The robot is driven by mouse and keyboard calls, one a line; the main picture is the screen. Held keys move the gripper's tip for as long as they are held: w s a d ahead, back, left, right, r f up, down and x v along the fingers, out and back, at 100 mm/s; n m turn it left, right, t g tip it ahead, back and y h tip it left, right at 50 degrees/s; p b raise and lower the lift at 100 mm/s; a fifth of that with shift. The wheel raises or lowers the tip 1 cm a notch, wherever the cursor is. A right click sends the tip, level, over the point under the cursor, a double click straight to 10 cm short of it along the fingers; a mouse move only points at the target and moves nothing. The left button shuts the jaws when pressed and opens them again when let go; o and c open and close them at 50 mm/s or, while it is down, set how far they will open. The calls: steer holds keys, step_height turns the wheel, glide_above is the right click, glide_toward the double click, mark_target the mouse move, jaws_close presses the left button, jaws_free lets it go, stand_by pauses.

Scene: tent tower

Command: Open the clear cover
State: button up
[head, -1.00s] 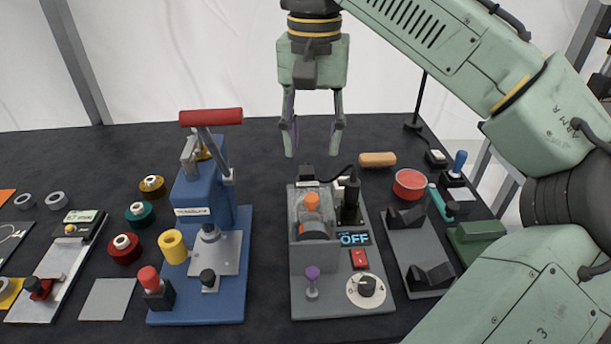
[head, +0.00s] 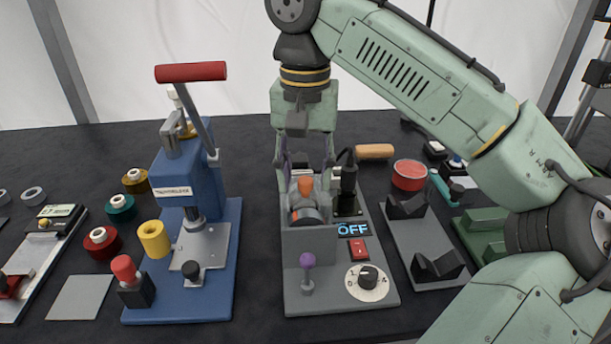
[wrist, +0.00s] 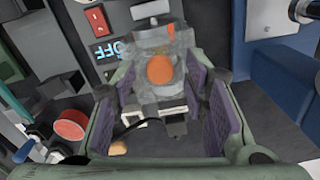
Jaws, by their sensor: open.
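The clear cover (wrist: 147,48) is a see-through housing on the grey machine (head: 300,243), with an orange knob (head: 305,185) on it. The knob also shows in the wrist view (wrist: 160,70). The machine's display reads OFF. My gripper (head: 305,175) is open and points down at the back of the machine. In the wrist view its purple-padded fingers (wrist: 165,110) stand apart on either side of the cover's rear part, with the knob between or just beyond them. I cannot tell whether either finger touches the cover.
A blue press (head: 188,190) with a red handle stands to the left. A dark cylinder with a cable (head: 348,180) rises right beside the cover. A grey cradle plate (head: 425,245), a red tin (head: 409,174) and a wooden cylinder (head: 375,151) are at the right.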

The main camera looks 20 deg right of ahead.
jaws_close()
stand_by(0.4)
stand_by(0.4)
